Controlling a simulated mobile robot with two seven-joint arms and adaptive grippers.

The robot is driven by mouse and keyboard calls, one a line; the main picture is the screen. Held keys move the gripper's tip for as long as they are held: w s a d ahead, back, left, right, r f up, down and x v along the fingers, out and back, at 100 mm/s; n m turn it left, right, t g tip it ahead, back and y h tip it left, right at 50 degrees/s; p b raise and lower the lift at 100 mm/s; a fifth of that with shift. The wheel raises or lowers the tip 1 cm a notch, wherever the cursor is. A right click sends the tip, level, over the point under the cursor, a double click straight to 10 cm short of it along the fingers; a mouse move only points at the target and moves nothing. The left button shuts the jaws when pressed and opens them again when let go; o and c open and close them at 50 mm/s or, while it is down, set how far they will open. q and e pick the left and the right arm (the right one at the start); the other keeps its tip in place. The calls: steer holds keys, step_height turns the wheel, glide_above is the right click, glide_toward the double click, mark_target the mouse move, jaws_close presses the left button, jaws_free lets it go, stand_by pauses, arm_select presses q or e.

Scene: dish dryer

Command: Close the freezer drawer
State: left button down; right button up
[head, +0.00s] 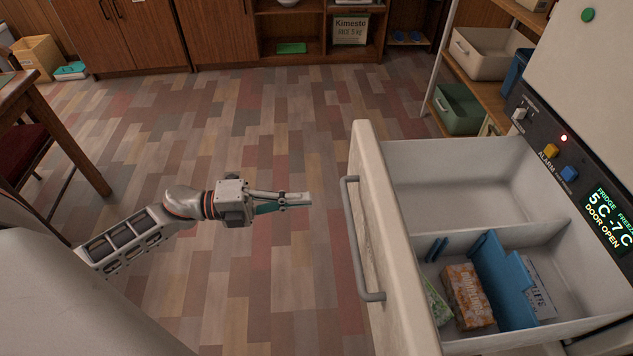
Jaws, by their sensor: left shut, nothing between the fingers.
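The freezer drawer (378,222) is pulled out at the right, with a grey bar handle (358,240) on its front face. Its upper compartment in the picture is empty. The lower one holds an orange patterned box (467,296), a blue divider (501,280), a green packet and a printed white packet. The freezer's panel (607,218) reads "DOOR OPEN". My left gripper (308,199) is shut and empty, left of the handle and apart from it, pointing toward the drawer front. My right gripper is not in view.
A wooden table and a red-seated chair (22,158) stand at the left. Shelves with a cream bin (487,50) and a green bin (458,108) stand behind the drawer. Wooden cabinets line the back. The floor (275,130) between is clear.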

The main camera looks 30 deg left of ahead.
mark_target(370, 195)
arm_select(q)
steer(key=x, duration=1)
steer(key=shift+w+d, duration=0.6)
steer(key=shift+d, duration=0.25)
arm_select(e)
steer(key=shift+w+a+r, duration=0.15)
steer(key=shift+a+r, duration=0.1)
arm_select(q)
steer(key=shift+w, duration=0.1)
